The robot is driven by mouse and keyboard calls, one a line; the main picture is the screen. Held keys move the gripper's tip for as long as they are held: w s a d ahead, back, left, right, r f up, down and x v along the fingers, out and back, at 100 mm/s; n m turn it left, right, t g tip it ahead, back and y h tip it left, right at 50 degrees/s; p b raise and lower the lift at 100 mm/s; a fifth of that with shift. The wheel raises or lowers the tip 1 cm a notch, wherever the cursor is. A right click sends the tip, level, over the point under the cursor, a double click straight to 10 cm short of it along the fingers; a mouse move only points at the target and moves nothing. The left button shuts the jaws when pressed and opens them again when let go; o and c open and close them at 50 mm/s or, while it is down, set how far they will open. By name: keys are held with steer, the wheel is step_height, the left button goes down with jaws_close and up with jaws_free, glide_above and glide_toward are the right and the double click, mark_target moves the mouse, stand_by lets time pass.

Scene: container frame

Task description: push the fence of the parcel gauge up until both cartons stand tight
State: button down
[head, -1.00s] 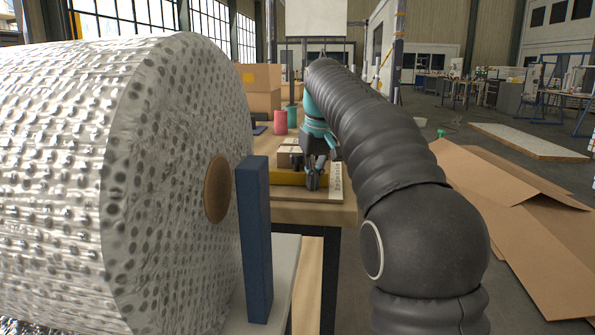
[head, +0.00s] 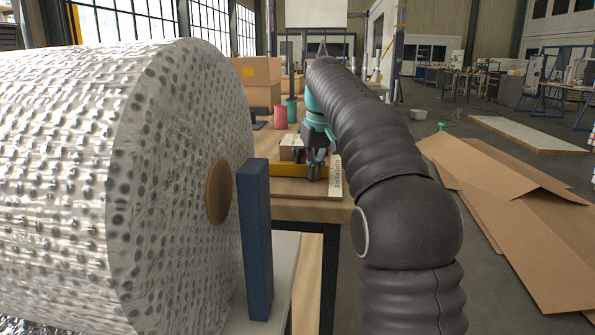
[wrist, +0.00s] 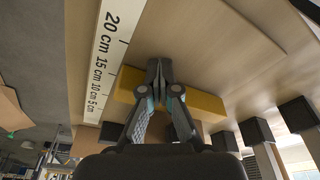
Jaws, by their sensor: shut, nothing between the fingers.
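The parcel gauge shows in the head view as a light board with a printed scale (head: 335,178) on the bench. Its yellow fence (head: 288,170) lies across the board, with a pale carton (head: 287,154) just behind it. My arm hides part of this area, and I cannot make out a second carton or any gap. My gripper (head: 315,173) is shut and empty, pointing down at the fence's right part. In the wrist view my shut fingertips (wrist: 158,72) overlap the yellow fence (wrist: 205,104), beside the centimetre scale (wrist: 108,50). Contact is unclear.
A large silver bubble-wrap roll (head: 165,190) fills the left, with a dark blue post (head: 256,240) beside it. Red (head: 280,117) and teal (head: 292,110) cylinders and stacked boxes (head: 262,85) stand behind. Flat cardboard (head: 510,215) lies on the floor at right.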

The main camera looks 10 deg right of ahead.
steer(key=shift+w+d, duration=0.25)
steer(key=shift+w, duration=0.45)
steer(key=shift+w+d, duration=0.2)
steer(key=shift+w, duration=0.5)
steer(key=shift+s+a, duration=0.2)
steer(key=shift+s, duration=0.4)
